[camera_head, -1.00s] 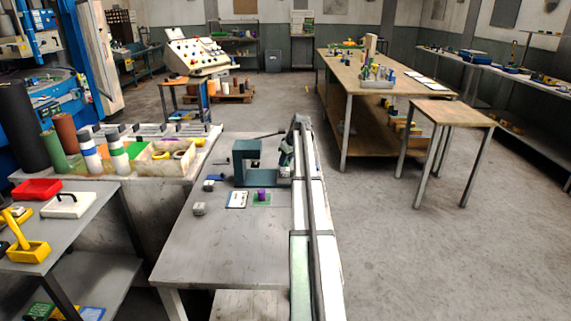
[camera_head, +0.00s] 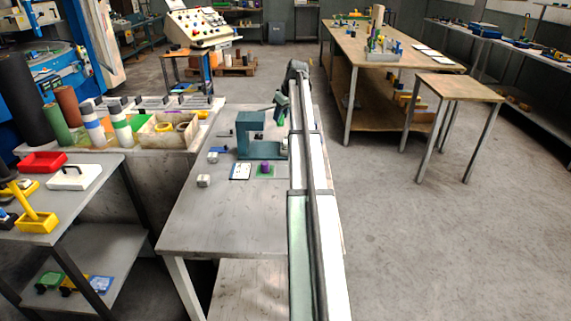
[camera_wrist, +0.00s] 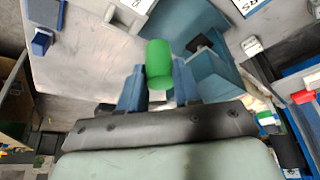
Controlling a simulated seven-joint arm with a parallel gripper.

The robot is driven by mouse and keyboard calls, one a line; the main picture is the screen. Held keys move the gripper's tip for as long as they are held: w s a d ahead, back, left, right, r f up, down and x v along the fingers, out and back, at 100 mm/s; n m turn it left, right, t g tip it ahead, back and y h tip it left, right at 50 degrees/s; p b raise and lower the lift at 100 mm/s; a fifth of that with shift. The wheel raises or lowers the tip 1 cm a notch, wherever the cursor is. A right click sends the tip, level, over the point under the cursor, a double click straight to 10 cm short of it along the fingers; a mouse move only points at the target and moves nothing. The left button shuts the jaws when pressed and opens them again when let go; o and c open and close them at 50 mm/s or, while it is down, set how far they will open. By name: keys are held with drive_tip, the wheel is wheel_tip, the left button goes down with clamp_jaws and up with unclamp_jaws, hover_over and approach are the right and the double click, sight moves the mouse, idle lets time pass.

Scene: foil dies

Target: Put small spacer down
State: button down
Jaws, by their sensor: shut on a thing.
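A green cylinder (camera_wrist: 159,64), which I take to be the small spacer, is held between the blue fingers of my gripper (camera_wrist: 159,85) in the wrist view. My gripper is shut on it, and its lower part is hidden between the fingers. The press body also shows in the wrist view (camera_wrist: 215,78), right of the fingers.
A small grey block (camera_head: 204,181) and small blue pieces lie to the left. The bench's front part (camera_head: 215,225) is clear. A crowded table (camera_head: 140,152) adjoins at left.

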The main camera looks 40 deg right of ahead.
drive_tip(key=s+a+f, duration=0.2)
drive_tip(key=s+a, duration=0.4)
drive_tip(key=m+h, duration=0.1)
drive_tip(key=m, duration=0.1)
hover_over(283, 169)
drive_tip(key=s+a, duration=0.1)
drive_tip(key=s, duration=0.1)
drive_tip(key=shift+d+f+m+h, duration=0.2)
drive_tip(key=shift+f+m, duration=0.55)
drive_tip(key=shift+f, duration=1.95)
drive_tip(key=shift+a+f+m+h, duration=0.1)
drive_tip(key=shift+f+m+h, duration=0.45)
drive_tip(key=shift+f, duration=2.1)
drive_tip(key=shift+f+y, duration=0.1)
drive_tip(key=shift+y, duration=0.15)
drive_tip(key=c, duration=0.8)
unclamp_jaws()
drive_tip(key=shift+s, duration=0.1)
drive_tip(key=v, duration=1.2)
drive_tip(key=shift+w, duration=0.25)
